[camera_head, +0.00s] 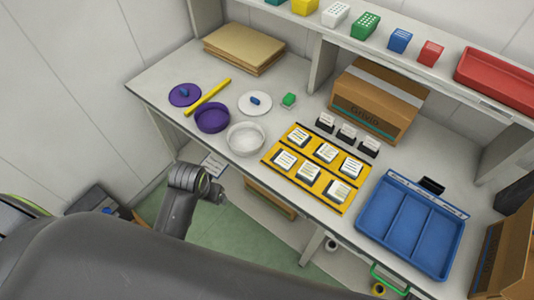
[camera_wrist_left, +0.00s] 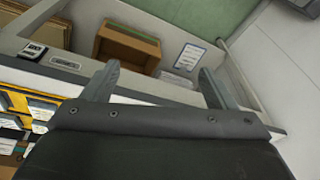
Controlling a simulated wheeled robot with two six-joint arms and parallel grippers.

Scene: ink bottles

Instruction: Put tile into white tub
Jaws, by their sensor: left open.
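The white tub (camera_head: 246,138) stands open on the bench near its front edge, right of the purple tub (camera_head: 212,118). It looks empty. A small green block (camera_head: 288,100) lies behind it to the right. Several white-topped square pieces (camera_head: 325,153) sit in the yellow tray (camera_head: 308,183); I cannot tell which thing is the tile. My left gripper (camera_head: 219,196) is in front of the bench, apart from the tub. Its two fingers (camera_wrist_left: 155,88) are spread with nothing between them in the left wrist view. My right gripper is not in view.
A white lid (camera_head: 262,108) and purple lid (camera_head: 180,99) lie behind the tubs, with a yellow bar (camera_head: 208,97) beside the purple lid. A blue divided tray (camera_head: 411,226) is at right. A cardboard box (camera_head: 377,101) stands behind.

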